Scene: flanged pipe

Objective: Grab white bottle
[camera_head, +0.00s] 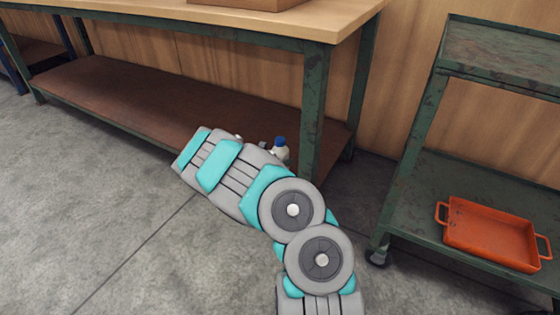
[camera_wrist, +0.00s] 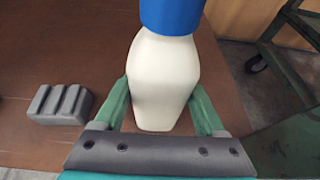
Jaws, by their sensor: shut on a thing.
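The white bottle (camera_wrist: 160,82) with a blue cap (camera_wrist: 171,14) fills the middle of the wrist view. My gripper (camera_wrist: 160,105) has its green fingers on both sides of the bottle and is shut on it. The bottle looks close to the brown lower shelf; I cannot tell whether its base touches it. In the head view, the bottle (camera_head: 281,152) and its blue cap show just past my arm near the shelf's right end. The gripper is mostly hidden behind my arm there.
A grey ridged block (camera_wrist: 58,105) lies on the brown lower shelf (camera_head: 110,95), left of the bottle. A green table leg (camera_head: 313,110) stands close right of the bottle. A green cart (camera_head: 425,200) with an orange tray (camera_head: 450,235) stands at the right. The wooden tabletop (camera_head: 250,20) overhangs the shelf.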

